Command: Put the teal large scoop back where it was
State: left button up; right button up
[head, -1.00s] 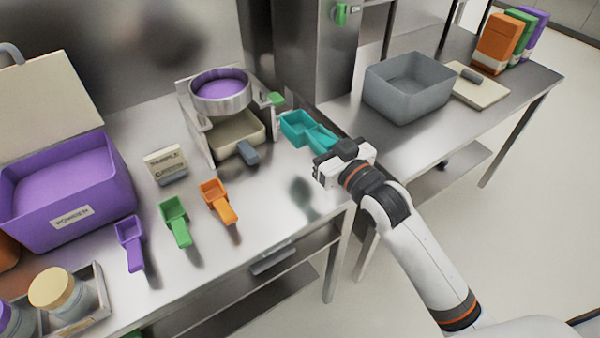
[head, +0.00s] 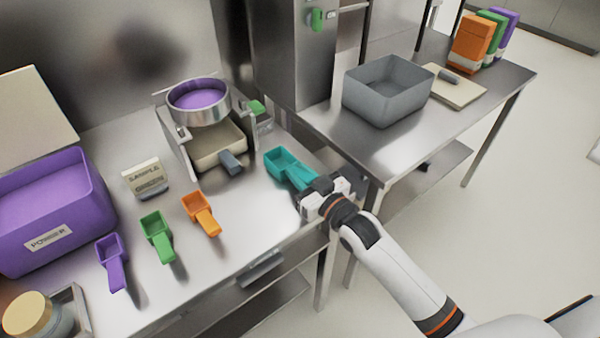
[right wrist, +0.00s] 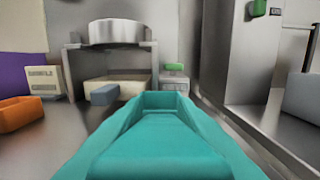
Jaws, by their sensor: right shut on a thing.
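The teal large scoop (head: 284,163) is held by its handle in my right gripper (head: 309,190), which is shut on it. Its cup points to the back left, over the right end of the near table. The scoop fills the lower middle of the right wrist view (right wrist: 160,145), level or nearly so. I cannot tell whether the scoop touches the table. An orange scoop (head: 201,213), a green scoop (head: 158,237) and a purple scoop (head: 112,262) lie in a slanting row to the left. My left gripper is not in view.
A sieve stand (head: 198,102) with a tray (head: 215,148) under it stands behind the scoops. A sample sign (head: 145,176) and a purple powder bin (head: 50,205) are to the left. A grey bin (head: 388,95) is on the right table. Table is bare right of the orange scoop.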

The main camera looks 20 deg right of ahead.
jog(key=shift+f, duration=0.1)
jog(key=o, duration=0.9)
jog(key=b+v, duration=0.1)
jog(key=v, duration=1.1)
